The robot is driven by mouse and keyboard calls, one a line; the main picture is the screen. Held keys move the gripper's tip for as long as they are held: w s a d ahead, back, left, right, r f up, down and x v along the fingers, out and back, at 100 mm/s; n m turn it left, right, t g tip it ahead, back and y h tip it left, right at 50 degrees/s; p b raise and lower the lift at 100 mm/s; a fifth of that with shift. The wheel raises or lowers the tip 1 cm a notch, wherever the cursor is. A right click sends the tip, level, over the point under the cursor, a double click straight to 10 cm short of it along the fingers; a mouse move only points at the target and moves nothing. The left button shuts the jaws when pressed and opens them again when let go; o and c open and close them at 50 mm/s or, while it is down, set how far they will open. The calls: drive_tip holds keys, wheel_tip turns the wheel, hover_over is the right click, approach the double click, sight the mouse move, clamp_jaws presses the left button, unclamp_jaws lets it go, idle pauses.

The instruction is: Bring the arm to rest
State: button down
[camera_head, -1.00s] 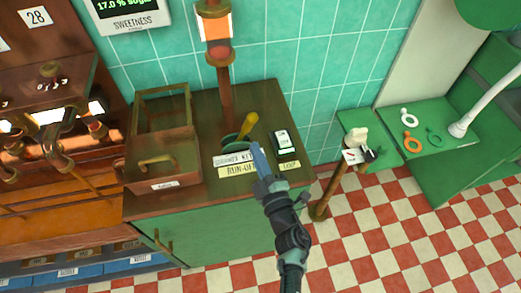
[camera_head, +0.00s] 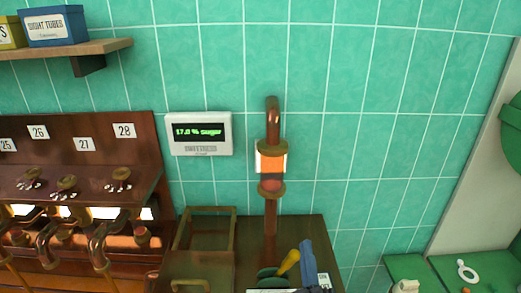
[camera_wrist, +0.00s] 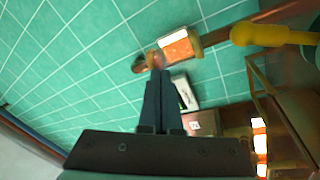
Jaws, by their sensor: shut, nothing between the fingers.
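My gripper (camera_head: 308,256) shows at the bottom of the head view, over the cabinet top, with its dark blue fingers pointing up. In the wrist view the two fingers (camera_wrist: 161,105) lie together, shut with nothing between them. Most of my arm is below the head view's lower edge. A yellow-handled tool (camera_head: 289,262) in a dark green holder (camera_head: 268,275) stands just left of the gripper. The yellow handle (camera_wrist: 255,35) is large at the upper right of the wrist view. I cannot tell whether the gripper touches it.
A copper pipe with an orange sight glass (camera_head: 271,163) rises behind the cabinet top (camera_head: 310,229). A sweetness display (camera_head: 198,133) reads 17.0 % sugar. An open-framed box (camera_head: 205,262) stands left. Green surfaces (camera_head: 485,268) with rings are at lower right. The tiled wall is bare at right.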

wheel_tip(320, 180, up, 33)
drive_tip(key=s+a+m+t+h, duration=0.2)
drive_tip(key=s+m+t+h, duration=0.15)
drive_tip(key=m+h, duration=0.45)
drive_tip(key=s+a+r+m+t+y, duration=0.1)
drive_tip(key=s+a+r+y, duration=0.3)
drive_tip(key=s+r, duration=0.3)
drive_tip(key=s+a+r+m+t+y, duration=0.2)
drive_tip(key=s+a+r+y, duration=0.2)
drive_tip(key=s+r, duration=0.3)
wheel_tip(320, 180, up, 3)
drive_tip(key=shift+a+f, duration=0.2)
drive_tip(key=shift+s, duration=0.1)
